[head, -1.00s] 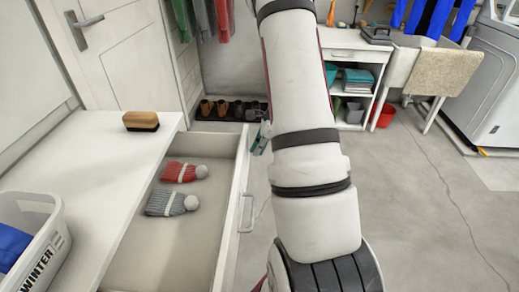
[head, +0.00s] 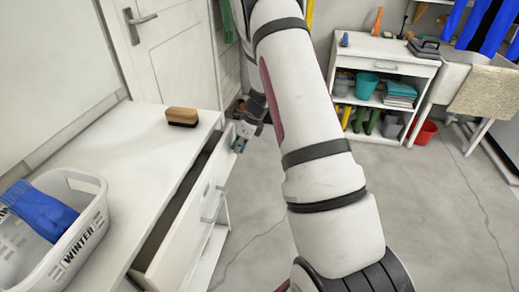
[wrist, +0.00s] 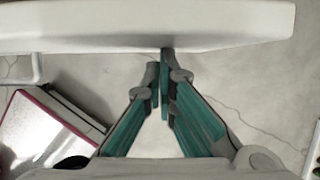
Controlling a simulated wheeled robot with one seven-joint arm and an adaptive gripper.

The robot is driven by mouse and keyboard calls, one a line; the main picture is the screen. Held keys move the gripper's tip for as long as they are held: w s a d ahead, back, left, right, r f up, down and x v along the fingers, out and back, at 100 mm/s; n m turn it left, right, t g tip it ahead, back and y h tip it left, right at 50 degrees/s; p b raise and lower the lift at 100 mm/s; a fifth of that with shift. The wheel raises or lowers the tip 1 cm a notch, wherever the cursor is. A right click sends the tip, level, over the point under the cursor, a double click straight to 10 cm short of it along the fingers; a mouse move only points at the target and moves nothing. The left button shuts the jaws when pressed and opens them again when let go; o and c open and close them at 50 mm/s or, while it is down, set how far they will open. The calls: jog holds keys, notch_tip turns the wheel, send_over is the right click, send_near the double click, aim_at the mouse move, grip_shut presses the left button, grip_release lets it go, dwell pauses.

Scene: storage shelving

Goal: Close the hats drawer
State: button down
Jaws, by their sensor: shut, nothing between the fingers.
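The hats drawer (head: 183,238) is a white drawer under the bench top (head: 128,165), with a metal handle on its front. It is open by a narrow gap, and a dark strip of its inside shows between front and bench top. The hats are not visible. My gripper (head: 240,138) is shut and empty near the far end of the drawer front. In the wrist view my gripper (wrist: 160,75) has teal fingers close together, their tips at the edge of a white panel (wrist: 150,28), seemingly the drawer front. Contact cannot be confirmed.
On the bench stand a brown brush (head: 182,117) and a white basket (head: 88,232) marked WINTER, holding blue cloth. A white shelf unit (head: 378,62) and a red bucket (head: 426,133) stand at the back right. The floor right of my arm is clear.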

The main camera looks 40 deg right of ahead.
jog(key=w+a, duration=0.4)
jog(key=w, duration=0.1)
jog(key=shift+w, duration=0.1)
jog(key=shift+a, duration=0.1)
dwell(0.3)
